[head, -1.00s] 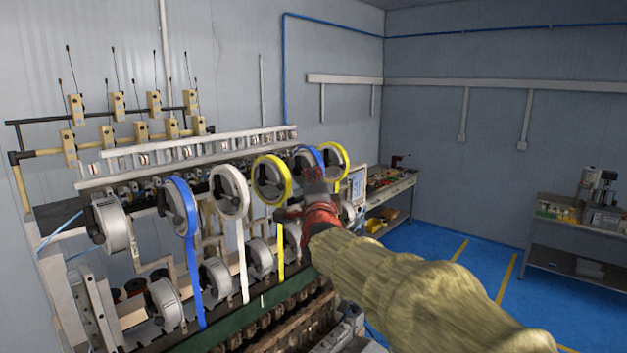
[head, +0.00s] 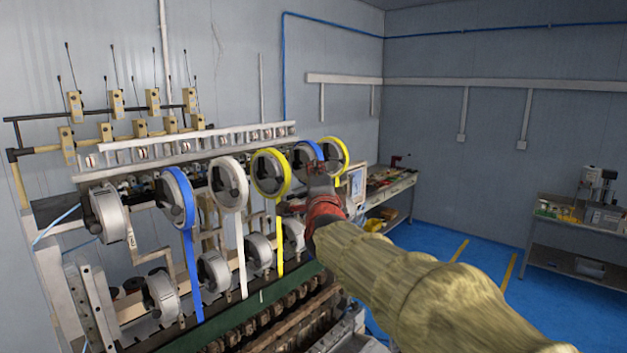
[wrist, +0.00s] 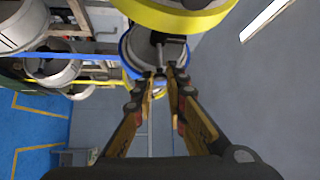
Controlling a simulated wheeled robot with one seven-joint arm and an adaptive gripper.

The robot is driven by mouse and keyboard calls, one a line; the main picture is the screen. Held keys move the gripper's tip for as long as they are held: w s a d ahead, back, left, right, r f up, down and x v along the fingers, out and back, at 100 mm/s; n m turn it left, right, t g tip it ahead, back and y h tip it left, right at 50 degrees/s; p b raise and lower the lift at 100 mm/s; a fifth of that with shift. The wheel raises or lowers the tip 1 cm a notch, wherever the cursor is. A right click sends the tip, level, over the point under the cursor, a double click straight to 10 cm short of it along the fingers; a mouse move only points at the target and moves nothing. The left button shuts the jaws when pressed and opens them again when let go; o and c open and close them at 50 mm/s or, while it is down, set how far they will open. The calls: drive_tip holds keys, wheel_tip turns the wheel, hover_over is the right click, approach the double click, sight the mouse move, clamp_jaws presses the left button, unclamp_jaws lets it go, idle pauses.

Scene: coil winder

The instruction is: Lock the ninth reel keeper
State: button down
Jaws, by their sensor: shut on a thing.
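The reels stand in a row on the coil winder in the head view. A blue-rimmed reel (head: 301,153) sits toward the right end, between two yellow reels, partly behind my gripper (head: 318,182). The wrist view shows a blue-rimmed reel (wrist: 143,50) with a dark keeper (wrist: 158,41) across its grey hub. My gripper (wrist: 159,72) is at the keeper's near end, its fingertips close together and shut on it. The contact is small and partly hidden by the fingertips. I cannot tell whether the keeper is locked.
A yellow reel (wrist: 178,14) hangs close above the fingers in the wrist view. In the head view, another yellow reel (head: 258,174) is left of my gripper, and a white reel (head: 228,205) is further left. A workbench (head: 390,187) stands behind at right.

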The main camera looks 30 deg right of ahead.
drive_tip(key=shift+f, duration=0.2)
drive_tip(key=c, duration=1.8)
unclamp_jaws()
drive_tip(key=shift+s+r, duration=0.15)
drive_tip(key=shift+s, duration=0.05)
drive_tip(key=v, duration=1.2)
